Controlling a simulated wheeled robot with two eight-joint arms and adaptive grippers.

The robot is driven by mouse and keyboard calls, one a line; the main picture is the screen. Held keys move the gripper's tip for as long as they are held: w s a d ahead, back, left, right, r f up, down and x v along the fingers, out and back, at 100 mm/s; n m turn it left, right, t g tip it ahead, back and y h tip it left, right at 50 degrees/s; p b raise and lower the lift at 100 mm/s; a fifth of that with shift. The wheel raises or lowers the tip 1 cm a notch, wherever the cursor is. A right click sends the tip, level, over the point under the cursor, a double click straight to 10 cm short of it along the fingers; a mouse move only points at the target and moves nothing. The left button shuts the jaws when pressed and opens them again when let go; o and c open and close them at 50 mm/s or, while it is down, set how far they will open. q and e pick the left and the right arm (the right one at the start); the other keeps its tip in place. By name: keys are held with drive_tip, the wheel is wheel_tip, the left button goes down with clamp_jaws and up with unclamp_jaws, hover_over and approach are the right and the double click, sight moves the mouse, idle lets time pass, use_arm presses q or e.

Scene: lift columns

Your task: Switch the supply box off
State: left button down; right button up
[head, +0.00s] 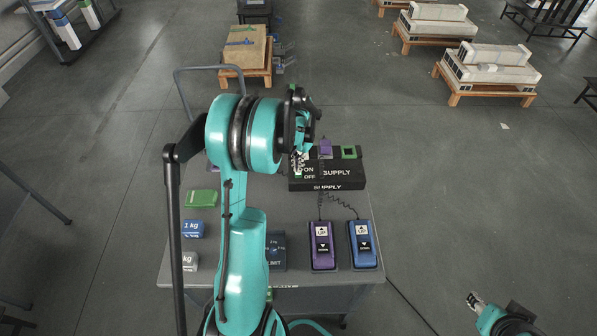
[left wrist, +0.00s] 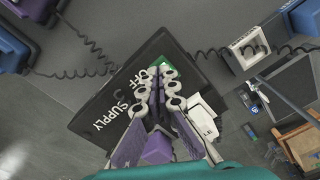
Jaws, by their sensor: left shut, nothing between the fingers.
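The black supply box (head: 328,180) stands at the far right of the grey table and carries white ON, OFF and SUPPLY lettering. It also shows in the left wrist view (left wrist: 112,98). A purple part (head: 325,147) and a green-framed part (head: 349,152) are at its back. My left gripper (head: 299,160) is over the box's left end, by the ON/OFF lettering. In the left wrist view its fingers (left wrist: 157,80) are together and empty, with the tips beside the OFF lettering. The fingers hide the switch, so its position is unclear. My right gripper (head: 474,301) is off the table at lower right, too small to read.
A purple pendant (head: 321,245) and a blue pendant (head: 363,243) with coiled cords lie in front of the box. A dark LIMIT box (head: 276,251), a green block (head: 201,198) and a blue 1 kg weight (head: 193,229) are further left.

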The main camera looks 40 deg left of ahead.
use_arm(q)
drive_tip(key=shift+f+b, duration=0.85)
drive_tip(key=shift+f, duration=0.2)
idle(0.5)
drive_tip(key=shift+r+p, duration=2.35)
drive_tip(key=shift+r, duration=1.25)
drive_tip(key=s+d+r+m+t+b, duration=0.15)
drive_tip(key=s+d+r, duration=0.25)
drive_tip(key=d, duration=0.5)
drive_tip(key=s+d+r+t+b, duration=0.3)
drive_tip(key=s+d+r, duration=0.1)
drive_tip(key=d, duration=0.5)
drive_tip(key=s+d+f+t+b, duration=0.2)
drive_tip(key=s+d, duration=0.4)
drive_tip(key=s, duration=0.1)
drive_tip(key=shift+d+t, duration=0.35)
